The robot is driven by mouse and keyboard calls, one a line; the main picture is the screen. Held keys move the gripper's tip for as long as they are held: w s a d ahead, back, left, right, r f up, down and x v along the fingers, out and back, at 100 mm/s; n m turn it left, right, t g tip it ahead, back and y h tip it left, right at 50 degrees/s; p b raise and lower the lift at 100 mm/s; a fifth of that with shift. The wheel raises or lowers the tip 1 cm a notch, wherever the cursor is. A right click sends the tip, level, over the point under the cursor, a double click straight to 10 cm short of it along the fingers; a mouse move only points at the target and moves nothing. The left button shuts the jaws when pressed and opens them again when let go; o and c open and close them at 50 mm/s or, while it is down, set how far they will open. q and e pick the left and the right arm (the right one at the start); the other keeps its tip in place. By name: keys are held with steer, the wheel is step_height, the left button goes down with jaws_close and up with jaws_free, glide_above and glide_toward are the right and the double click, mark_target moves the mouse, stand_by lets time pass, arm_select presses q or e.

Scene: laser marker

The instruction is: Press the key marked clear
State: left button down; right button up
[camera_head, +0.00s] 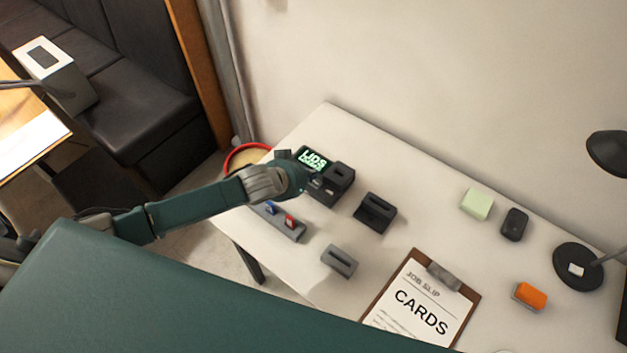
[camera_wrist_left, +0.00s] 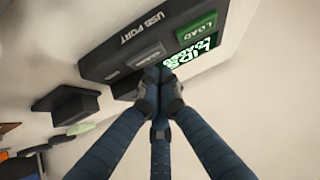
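The dark marking machine (camera_head: 340,178) stands at the table's far left end, with a lit screen (camera_head: 314,159) reading "LIDS" and a second, blurred word. In the left wrist view the machine's panel (camera_wrist_left: 115,62) shows close up, with a green key marked LOAD (camera_wrist_left: 196,33), the screen (camera_wrist_left: 194,50) and a grey key (camera_wrist_left: 148,54) whose label I cannot read. My left gripper (camera_head: 314,183) is at the machine's front. Its fingertips (camera_wrist_left: 160,74) are together and empty, beside the grey key and the screen; I cannot tell whether they touch. My right gripper is not in view.
A black slotted block (camera_head: 376,214), a grey slotted block (camera_head: 339,262) and a grey holder (camera_head: 292,234) with blue and red pieces stand near the machine. A clipboard (camera_head: 470,292) reads "CARDS". A green block (camera_head: 476,204), orange block (camera_head: 530,296) and lamp (camera_head: 578,284) are farther right.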

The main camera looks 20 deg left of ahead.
arm_select(q)
steer(key=shift+f, duration=0.1)
steer(key=shift+f, duration=0.3)
steer(key=shift+f, duration=0.45)
stand_by(0.6)
steer(key=shift+r, duration=0.15)
steer(key=shift+r+p, duration=0.65)
steer(key=shift+r, duration=0.05)
step_height(320, 180, up, 5)
steer(key=p, duration=0.5)
steer(key=shift+r, duration=0.1)
stand_by(0.8)
